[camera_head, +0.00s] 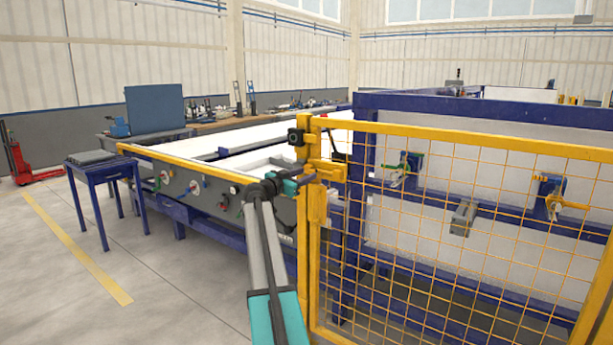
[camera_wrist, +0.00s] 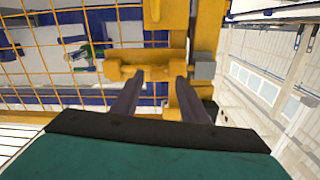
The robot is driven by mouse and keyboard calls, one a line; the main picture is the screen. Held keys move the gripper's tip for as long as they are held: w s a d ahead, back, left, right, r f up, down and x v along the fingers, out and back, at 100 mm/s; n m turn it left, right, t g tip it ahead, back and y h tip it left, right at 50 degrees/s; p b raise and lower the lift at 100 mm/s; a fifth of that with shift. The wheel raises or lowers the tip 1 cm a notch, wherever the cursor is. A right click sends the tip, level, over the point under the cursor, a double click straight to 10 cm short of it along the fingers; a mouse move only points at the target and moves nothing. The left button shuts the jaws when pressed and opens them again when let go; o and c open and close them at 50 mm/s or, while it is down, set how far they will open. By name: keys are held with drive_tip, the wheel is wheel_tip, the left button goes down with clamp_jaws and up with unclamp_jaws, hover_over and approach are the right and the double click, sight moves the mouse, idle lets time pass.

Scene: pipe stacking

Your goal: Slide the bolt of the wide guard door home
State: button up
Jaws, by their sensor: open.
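The wide guard door (camera_head: 455,140) is a yellow frame with wire mesh, at the right in the head view. The yellow bolt (camera_head: 328,169) is at its upper left corner, beside the yellow post. In the wrist view the bolt (camera_wrist: 148,66) shows as a yellow piece lying crosswise ahead of the fingertips. My gripper (camera_head: 303,178) is at the bolt's left side in the head view. In the wrist view my gripper (camera_wrist: 158,82) is open, with a dark finger to each side and nothing held. Whether the fingertips touch the bolt cannot be told.
A black box (camera_head: 295,136) sits on the post above my gripper. A grey block (camera_wrist: 203,67) is right of the bolt in the wrist view. Blue framework and clamps (camera_head: 407,165) stand behind the mesh.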

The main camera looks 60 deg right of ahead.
drive_tip(key=a, duration=1.1)
drive_tip(key=shift+w+a, duration=0.15)
drive_tip(key=shift+w, duration=0.1)
